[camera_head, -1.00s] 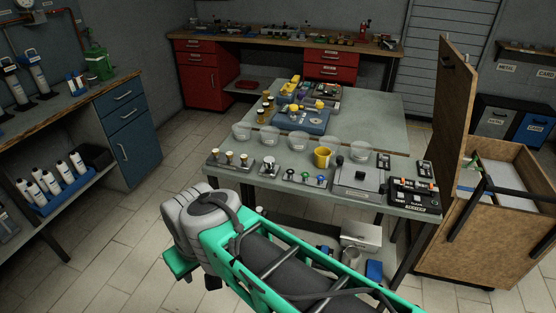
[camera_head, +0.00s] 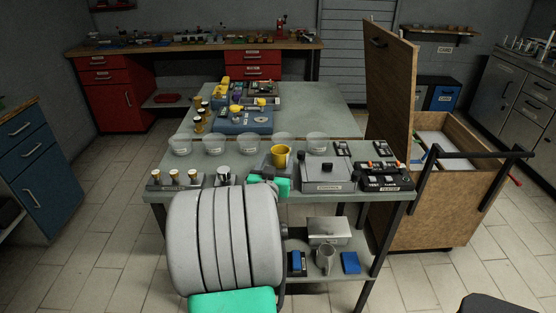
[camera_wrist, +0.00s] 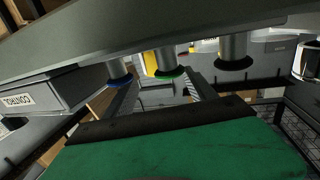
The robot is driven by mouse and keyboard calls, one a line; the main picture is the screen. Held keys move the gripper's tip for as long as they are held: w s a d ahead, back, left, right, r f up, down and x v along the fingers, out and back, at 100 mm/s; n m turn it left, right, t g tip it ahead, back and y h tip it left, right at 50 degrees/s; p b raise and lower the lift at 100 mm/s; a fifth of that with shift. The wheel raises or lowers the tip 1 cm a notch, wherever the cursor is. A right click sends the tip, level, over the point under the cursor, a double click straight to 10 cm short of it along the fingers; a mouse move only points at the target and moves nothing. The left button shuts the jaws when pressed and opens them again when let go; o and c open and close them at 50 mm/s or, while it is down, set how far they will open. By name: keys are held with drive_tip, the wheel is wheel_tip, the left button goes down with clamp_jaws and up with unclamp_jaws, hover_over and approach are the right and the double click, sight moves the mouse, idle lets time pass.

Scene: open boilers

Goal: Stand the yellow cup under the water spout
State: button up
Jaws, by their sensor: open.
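The yellow cup (camera_head: 281,156) stands upright near the front of the grey table (camera_head: 330,95), between the glass bowls and a flat grey box. My gripper (camera_head: 268,187) shows only as a small green part at the table's front edge, just below the cup in the picture; my arm hides most of it. It is open and apart from the cup. I cannot pick out the water spout.
Several glass bowls (camera_head: 214,144) stand in a row behind the cup. Knobs (camera_head: 173,177) line the table's front left. A switch panel (camera_head: 384,177) is at the right, beside a wooden crate with a raised lid (camera_head: 390,85). The table's back right is clear.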

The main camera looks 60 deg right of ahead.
sight(279, 167)
drive_tip(key=p+x, duration=0.1)
drive_tip(key=x, duration=0.4)
drive_tip(key=shift+a, duration=0.1)
drive_tip(key=c, duration=1.3)
drive_tip(key=shift+r, duration=0.1)
